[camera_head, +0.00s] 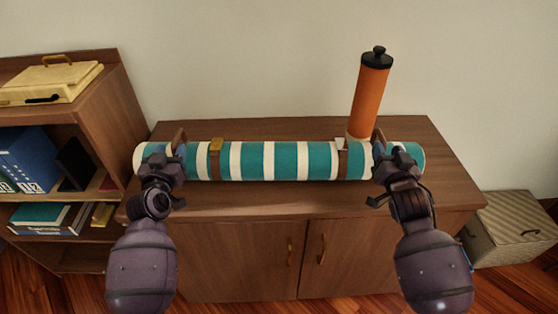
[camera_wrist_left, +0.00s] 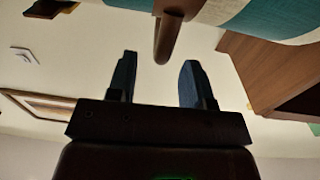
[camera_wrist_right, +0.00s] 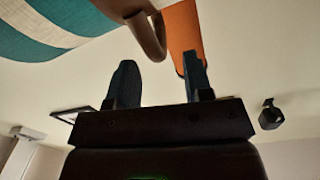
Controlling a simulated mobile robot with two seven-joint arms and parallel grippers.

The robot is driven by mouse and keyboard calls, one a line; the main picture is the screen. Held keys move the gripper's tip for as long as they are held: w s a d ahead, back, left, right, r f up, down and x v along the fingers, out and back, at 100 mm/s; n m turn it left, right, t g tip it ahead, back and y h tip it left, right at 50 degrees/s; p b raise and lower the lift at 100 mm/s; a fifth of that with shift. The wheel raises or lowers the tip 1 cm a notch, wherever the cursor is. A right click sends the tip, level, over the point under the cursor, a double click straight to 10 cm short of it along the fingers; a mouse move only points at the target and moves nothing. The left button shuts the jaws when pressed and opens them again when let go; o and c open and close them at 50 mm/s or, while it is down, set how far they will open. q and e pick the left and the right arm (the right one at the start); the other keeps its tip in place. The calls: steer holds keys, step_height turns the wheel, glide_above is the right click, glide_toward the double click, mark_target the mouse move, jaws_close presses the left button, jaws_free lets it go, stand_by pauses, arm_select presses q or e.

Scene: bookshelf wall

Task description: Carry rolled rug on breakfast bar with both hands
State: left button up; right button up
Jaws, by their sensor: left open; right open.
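The rolled rug (camera_head: 285,161), teal and white striped with brown straps, lies lengthwise across the wooden cabinet top (camera_head: 290,200). A brown loop handle stands up near each end: the left handle (camera_head: 180,137) and the right handle (camera_head: 379,136). My left gripper (camera_head: 170,165) is open at the rug's left end; in the left wrist view the handle (camera_wrist_left: 166,40) hangs just ahead of its spread fingers. My right gripper (camera_head: 388,172) is open at the right end; in the right wrist view that handle (camera_wrist_right: 150,38) lies just ahead of its fingers. Neither gripper visibly holds a handle.
An orange cylinder with a black cap (camera_head: 370,92) stands behind the rug near the right handle. A bookshelf (camera_head: 115,95) with a yellow case (camera_head: 50,82) on top adjoins on the left. A woven box (camera_head: 510,228) sits on the floor at right. The front cabinet top is clear.

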mark_target(382, 137)
arm_select(q)
steer(key=shift+w, duration=2.6)
arm_select(e)
steer(key=shift+w, duration=2.6)
arm_select(q)
steer(key=shift+c, duration=0.4)
arm_select(e)
steer(key=shift+c, duration=0.4)
arm_select(q)
jaws_close()
arm_select(e)
jaws_close()
arm_select(q)
steer(key=shift+d, duration=0.1)
arm_select(e)
steer(key=shift+a, duration=0.15)
arm_select(q)
steer(key=shift+w+r, duration=0.1)
steer(key=shift+r, duration=0.2)
arm_select(e)
steer(key=shift+w+r, duration=0.1)
steer(key=shift+r, duration=0.15)
